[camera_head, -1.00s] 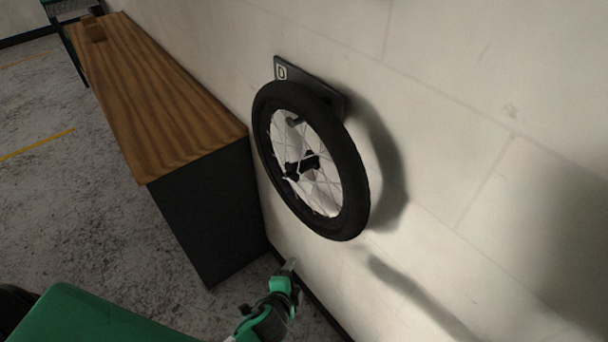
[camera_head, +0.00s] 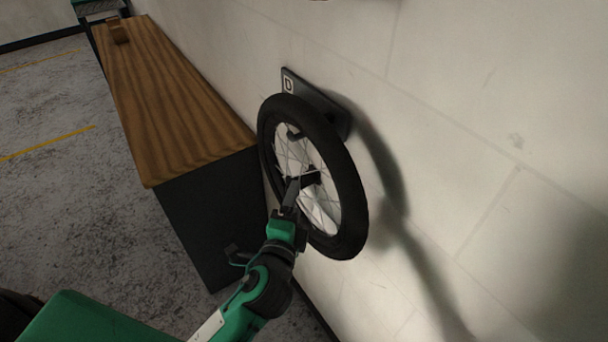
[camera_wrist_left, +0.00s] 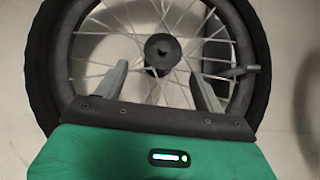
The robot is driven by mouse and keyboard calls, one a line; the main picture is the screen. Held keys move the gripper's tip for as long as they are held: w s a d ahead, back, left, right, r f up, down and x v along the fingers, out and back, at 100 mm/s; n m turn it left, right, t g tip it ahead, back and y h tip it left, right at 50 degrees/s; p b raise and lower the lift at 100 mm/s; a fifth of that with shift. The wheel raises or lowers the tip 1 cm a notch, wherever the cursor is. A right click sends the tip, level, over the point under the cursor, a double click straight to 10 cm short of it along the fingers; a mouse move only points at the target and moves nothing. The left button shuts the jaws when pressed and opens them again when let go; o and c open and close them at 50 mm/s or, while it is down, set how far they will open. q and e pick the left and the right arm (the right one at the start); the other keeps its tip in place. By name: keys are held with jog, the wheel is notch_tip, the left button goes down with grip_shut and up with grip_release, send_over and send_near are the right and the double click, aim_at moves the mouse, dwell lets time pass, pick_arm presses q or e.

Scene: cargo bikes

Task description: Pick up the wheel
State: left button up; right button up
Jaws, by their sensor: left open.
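The wheel (camera_head: 346,190) has a black tyre, a dark hub and thin pale spokes. It hangs upright against the wall from a dark mount (camera_head: 289,84) marked "D". My left gripper (camera_head: 292,190) is in front of the wheel's lower middle, level with the hub or just under it. In the left wrist view the wheel (camera_wrist_left: 262,50) fills most of the picture. There the two fingers of my left gripper (camera_wrist_left: 164,82) are spread apart below and to either side of the hub, with nothing clamped between them. I cannot tell whether the fingertips touch the spokes. My right gripper is not seen.
A cabinet with a wooden top (camera_head: 175,100) stands along the wall left of the wheel, with a small wooden block (camera_head: 118,33) at its far end. The pale wall (camera_head: 480,120) is bare to the right. Open concrete floor (camera_head: 60,190) lies at left.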

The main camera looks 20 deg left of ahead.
aim_at(304, 179)
pick_arm(q)
jog(key=w+p, duration=0.3)
jog(key=w, duration=0.4)
jog(key=shift+w+r, duration=0.15)
jog(key=shift+w+a, duration=0.1)
jog(key=shift+w, duration=0.15)
grip_shut()
